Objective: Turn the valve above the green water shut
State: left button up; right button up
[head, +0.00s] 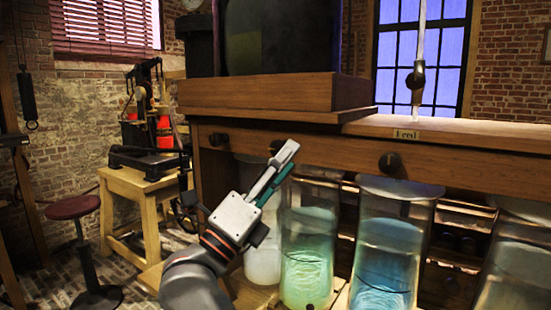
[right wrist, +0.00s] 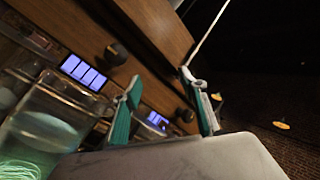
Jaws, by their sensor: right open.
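The jar of green water (head: 307,262) stands under the long wooden beam in the head view. A dark round valve knob (head: 276,146) on the beam, up and left of this jar, is partly behind my right gripper (head: 285,161). It appears to be the valve above the green water. My right gripper points up and right towards the beam, its fingers overlapping the knob in the picture; contact cannot be told. In the right wrist view its teal fingers (right wrist: 168,92) are apart with nothing between them. My left gripper is out of view.
A jar of blue water (head: 384,265) stands to the right, with another knob (head: 390,162) above it. A pale jar (head: 262,264) is left of the green one. A stool (head: 73,207) and wooden bench (head: 140,185) stand at left.

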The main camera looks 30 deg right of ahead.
aim_at(275, 149)
jog(key=w+a+m+t+y+b, duration=0.25)
jog(key=w+y, duration=0.25)
jog(key=y, duration=0.4)
jog(key=shift+t, duration=0.45)
jog(key=x, duration=0.5)
jog(key=r+x, duration=0.1)
jog(key=x, duration=0.2)
jog(key=shift+d, duration=0.1)
jog(key=c, duration=1.1)
